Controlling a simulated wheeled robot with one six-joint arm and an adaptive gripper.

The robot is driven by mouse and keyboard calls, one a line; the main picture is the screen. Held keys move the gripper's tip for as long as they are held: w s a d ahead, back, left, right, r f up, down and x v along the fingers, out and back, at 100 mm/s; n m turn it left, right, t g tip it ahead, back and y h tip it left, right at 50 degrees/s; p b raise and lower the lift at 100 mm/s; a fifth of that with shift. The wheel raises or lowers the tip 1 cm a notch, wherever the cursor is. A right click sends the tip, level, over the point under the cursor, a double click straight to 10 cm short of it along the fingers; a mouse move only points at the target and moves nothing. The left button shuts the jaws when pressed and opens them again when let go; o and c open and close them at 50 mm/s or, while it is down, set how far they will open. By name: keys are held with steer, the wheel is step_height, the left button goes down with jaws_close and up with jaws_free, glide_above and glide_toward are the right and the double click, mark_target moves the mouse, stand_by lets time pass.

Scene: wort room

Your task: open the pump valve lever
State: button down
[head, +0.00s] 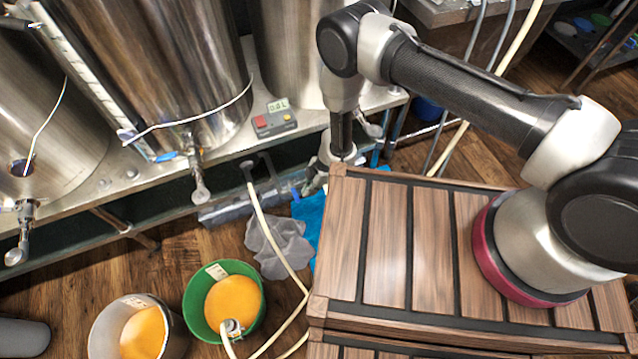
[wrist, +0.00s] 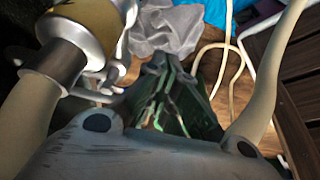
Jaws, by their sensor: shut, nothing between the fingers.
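In the wrist view, a large shiny metal fitting (wrist: 60,55) with a yellowish top stands at the upper left, with a pale hose below it. Small silver parts (wrist: 108,82) show beside it. I cannot tell for certain which is the pump valve lever. My gripper (wrist: 158,66) has its dark, greenish fingers together and empty, to the right of these metal parts. Contact with them cannot be made out. In the head view, my arm reaches down by the steel bench, and its end (head: 322,165) is small and partly hidden, so the fingers are not clear there.
A wooden-slatted top (head: 390,240) is at right. A green bucket (head: 192,300), a pale bucket (head: 105,325), loose hoses (head: 270,230) and a grey cloth (head: 280,245) occupy the floor.

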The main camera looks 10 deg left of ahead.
steer(key=shift+s+a, duration=0.25)
steer(key=shift+a, duration=0.15)
